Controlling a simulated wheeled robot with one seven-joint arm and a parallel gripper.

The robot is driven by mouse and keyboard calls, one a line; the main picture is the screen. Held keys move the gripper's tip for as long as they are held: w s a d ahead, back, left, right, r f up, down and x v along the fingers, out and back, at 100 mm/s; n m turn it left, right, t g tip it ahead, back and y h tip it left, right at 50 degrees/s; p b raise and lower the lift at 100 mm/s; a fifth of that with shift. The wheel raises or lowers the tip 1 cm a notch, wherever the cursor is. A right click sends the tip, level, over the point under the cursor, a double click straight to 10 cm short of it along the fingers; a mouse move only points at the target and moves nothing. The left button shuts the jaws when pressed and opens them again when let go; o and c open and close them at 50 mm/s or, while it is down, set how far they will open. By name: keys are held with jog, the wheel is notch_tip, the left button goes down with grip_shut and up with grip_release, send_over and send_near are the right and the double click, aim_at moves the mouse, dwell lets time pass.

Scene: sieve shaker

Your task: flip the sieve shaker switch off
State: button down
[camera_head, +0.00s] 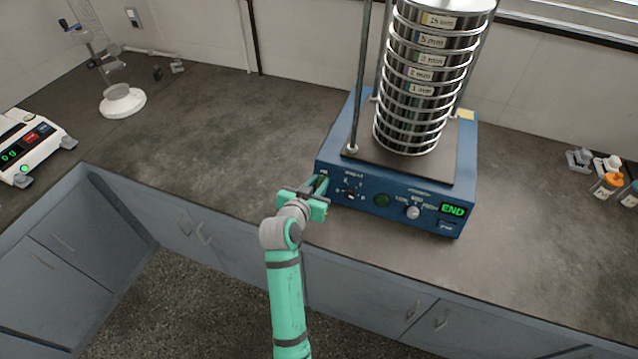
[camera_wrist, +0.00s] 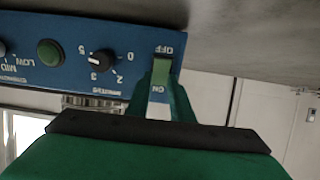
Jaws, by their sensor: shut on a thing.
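The sieve shaker is a blue box (camera_head: 390,205) on the counter, with a stack of round metal sieves (camera_head: 422,75) on top. Its green END display (camera_head: 453,209) is lit. The power switch (camera_wrist: 161,72), between OFF and ON labels, shows in the wrist view, which is upside down. My gripper (camera_head: 318,188) is at the left end of the front panel and hides the switch in the head view. In the wrist view its green fingers (camera_wrist: 160,92) are closed around the switch. I cannot tell which way the switch is set.
A timer dial (camera_wrist: 100,61) and a round green button (camera_wrist: 50,52) are beside the switch. A white balance (camera_head: 35,145) and a stand with a white base (camera_head: 122,102) are at the left. Small bottles (camera_head: 607,183) are at the right. The counter between is clear.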

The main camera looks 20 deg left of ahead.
jog(key=shift+s+d+f+t, duration=0.15)
jog(key=shift+f+t, duration=0.25)
jog(key=shift+t, duration=0.7)
jog(key=shift+s+t, duration=0.1)
jog(key=shift+t, duration=0.4)
jog(key=c, duration=1.6)
grip_release()
jog(key=shift+o, duration=0.2)
jog(key=shift+s, duration=0.1)
jog(key=s+r, duration=0.1)
jog(key=s, duration=0.9)
jog(key=shift+s+a, duration=0.3)
jog(key=shift+a, duration=0.05)
